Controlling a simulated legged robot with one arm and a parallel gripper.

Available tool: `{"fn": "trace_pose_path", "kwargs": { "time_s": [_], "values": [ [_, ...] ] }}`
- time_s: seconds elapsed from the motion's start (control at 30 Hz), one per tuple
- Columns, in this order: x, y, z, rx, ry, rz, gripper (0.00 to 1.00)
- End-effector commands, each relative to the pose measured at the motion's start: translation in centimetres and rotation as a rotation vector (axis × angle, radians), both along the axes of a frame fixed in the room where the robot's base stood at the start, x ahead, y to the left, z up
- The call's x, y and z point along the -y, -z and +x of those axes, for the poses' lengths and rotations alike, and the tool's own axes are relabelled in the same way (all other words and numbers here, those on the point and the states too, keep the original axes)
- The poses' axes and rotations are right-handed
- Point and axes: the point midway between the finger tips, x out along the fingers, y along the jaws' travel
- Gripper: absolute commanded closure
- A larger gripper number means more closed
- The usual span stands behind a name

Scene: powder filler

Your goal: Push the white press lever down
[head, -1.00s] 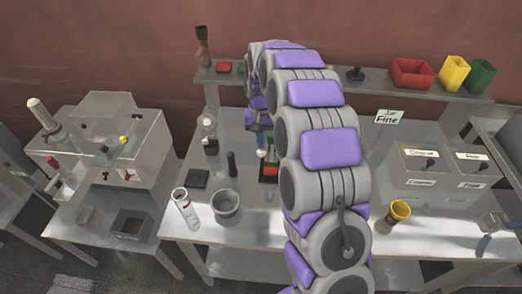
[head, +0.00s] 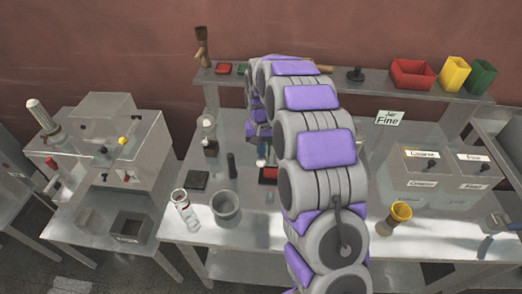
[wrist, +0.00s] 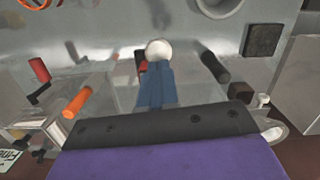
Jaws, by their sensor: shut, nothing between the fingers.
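The white round knob of the press lever (wrist: 158,48) shows in the wrist view right at the tips of my blue fingers. In the head view the small white knob (head: 261,162) is just below my gripper, above a red block (head: 268,174) on the middle table. My gripper (wrist: 156,68) is shut with nothing between its fingers. Its tips overlap the knob in the picture and look to be at or very close to it; contact is not certain. The rest of the lever and the press are mostly hidden by my fingers and arm.
A dark upright cylinder (head: 231,165), a grey mortar-like bowl (head: 225,206) and a dark flat block (head: 197,181) stand left of my gripper. A shelf (head: 385,86) runs behind.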

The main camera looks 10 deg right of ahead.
Motion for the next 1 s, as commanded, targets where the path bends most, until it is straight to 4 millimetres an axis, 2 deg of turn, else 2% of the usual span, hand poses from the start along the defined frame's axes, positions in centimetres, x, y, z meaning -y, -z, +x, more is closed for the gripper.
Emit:
{"fn": "trace_pose_path", "kwargs": {
  "time_s": [0.27, 0.6, 0.87, 1.0],
  "values": [
    [0.0, -0.1, 0.2, 0.001, 0.0, 0.0, 1.0],
    [0.6, -1.1, 3.1, 0.001, 0.001, -0.001, 1.0],
    [0.6, -1.1, 3.0, 0.001, 0.0, 0.0, 1.0],
    [0.6, -2.0, 3.2, 0.005, 0.0, 0.0, 1.0]
  ]
}}
